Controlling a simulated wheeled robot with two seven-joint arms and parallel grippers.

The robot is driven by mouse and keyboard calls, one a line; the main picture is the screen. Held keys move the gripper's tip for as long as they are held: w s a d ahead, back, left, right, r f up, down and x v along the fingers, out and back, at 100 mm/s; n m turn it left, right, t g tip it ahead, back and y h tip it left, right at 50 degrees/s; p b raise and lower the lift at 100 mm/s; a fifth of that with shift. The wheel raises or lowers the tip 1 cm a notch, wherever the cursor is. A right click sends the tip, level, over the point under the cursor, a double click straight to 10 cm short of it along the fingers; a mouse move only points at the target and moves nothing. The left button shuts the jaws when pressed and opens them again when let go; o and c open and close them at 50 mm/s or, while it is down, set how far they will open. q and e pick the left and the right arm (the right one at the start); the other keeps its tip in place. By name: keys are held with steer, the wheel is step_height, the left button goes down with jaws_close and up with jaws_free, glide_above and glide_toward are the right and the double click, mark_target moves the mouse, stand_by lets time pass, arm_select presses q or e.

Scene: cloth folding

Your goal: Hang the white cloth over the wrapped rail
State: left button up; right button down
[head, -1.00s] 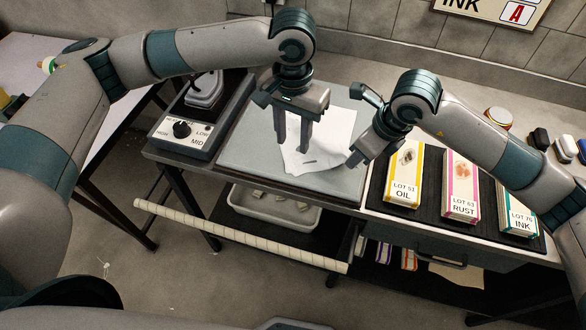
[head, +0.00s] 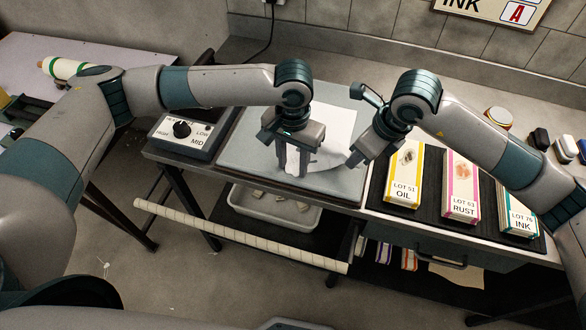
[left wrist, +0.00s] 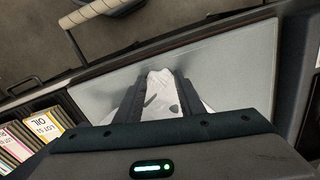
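The white cloth (head: 332,135) lies on the grey board on the bench, with its front part bunched toward the front edge. In the left wrist view the cloth (left wrist: 160,88) shows between my fingers, with grey marks on it. My left gripper (head: 293,174) points down at the cloth's front left part, its two fingers apart on either side of the cloth; no firm pinch shows. My right gripper (head: 353,162) is by the cloth's right edge; its finger gap is not clear. The wrapped rail (head: 240,236) runs in front of the bench, lower than the top, with nothing over it.
A control box with a knob (head: 181,131) stands left of the board (head: 240,155). Labelled boxes, OIL (head: 404,175), RUST (head: 461,185) and INK (head: 517,212), lie on a dark mat at right. A white tray (head: 275,214) is below, behind the rail.

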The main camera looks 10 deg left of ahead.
arm_select(q)
steer(key=shift+f, duration=0.2)
stand_by(0.4)
jaws_close()
steer(key=shift+r, duration=2.5)
